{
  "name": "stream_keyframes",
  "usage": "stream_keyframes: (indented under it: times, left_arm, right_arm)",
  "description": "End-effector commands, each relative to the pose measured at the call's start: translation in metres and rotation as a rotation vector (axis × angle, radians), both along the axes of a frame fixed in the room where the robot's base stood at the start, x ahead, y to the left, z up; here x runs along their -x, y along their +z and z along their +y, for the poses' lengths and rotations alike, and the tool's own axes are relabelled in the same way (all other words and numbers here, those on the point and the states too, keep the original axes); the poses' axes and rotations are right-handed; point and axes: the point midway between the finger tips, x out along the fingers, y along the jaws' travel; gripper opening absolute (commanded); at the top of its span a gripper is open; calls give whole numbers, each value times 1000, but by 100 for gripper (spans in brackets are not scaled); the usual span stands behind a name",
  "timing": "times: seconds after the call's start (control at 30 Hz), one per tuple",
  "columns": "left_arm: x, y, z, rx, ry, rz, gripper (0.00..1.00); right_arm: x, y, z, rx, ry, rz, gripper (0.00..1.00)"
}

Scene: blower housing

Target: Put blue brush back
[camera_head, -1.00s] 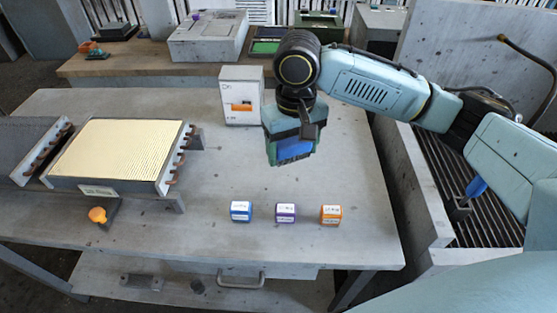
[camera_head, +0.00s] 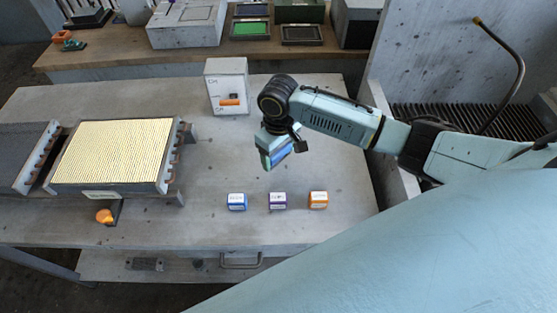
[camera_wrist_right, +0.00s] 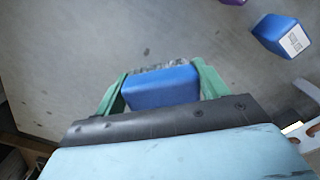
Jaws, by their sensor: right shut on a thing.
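The blue brush (camera_wrist_right: 162,88) sits between the green fingers of my right gripper (camera_wrist_right: 160,80) in the right wrist view. Its grey bristles show along its far edge. In the head view my right gripper (camera_head: 273,155) is shut on the blue brush (camera_head: 282,155), tilted, above the grey table behind the small blocks. A blue block (camera_head: 237,202) with a white label stands on the table, and also shows in the right wrist view (camera_wrist_right: 281,37). A purple block (camera_head: 278,201) and an orange block (camera_head: 318,200) stand to its right. My left gripper is out of view.
A finned panel (camera_head: 113,152) and an orange knob (camera_head: 104,216) are at the left. A slatted bin (camera_head: 440,117) lies right of the table. The table's middle is mostly clear.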

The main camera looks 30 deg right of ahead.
Motion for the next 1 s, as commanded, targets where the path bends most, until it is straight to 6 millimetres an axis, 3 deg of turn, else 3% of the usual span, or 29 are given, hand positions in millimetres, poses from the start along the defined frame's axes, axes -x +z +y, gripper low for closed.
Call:
stream_keyframes:
  times: [0.33, 0.7, 0.73, 0.87, 1.0]
  left_arm:
    - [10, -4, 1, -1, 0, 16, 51]
    - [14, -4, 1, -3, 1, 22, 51]
    - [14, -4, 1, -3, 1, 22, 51]
    - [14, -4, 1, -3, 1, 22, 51]
    - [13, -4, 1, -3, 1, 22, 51]
  right_arm:
    - [0, -38, 0, 1, 0, -1, 44]
    - [0, -42, 0, 1, -1, 0, 44]
    - [0, -42, 0, 1, -1, 0, 75]
    - [0, -42, 0, 1, 0, 0, 92]
    - [0, -42, 0, 1, 0, 0, 94]
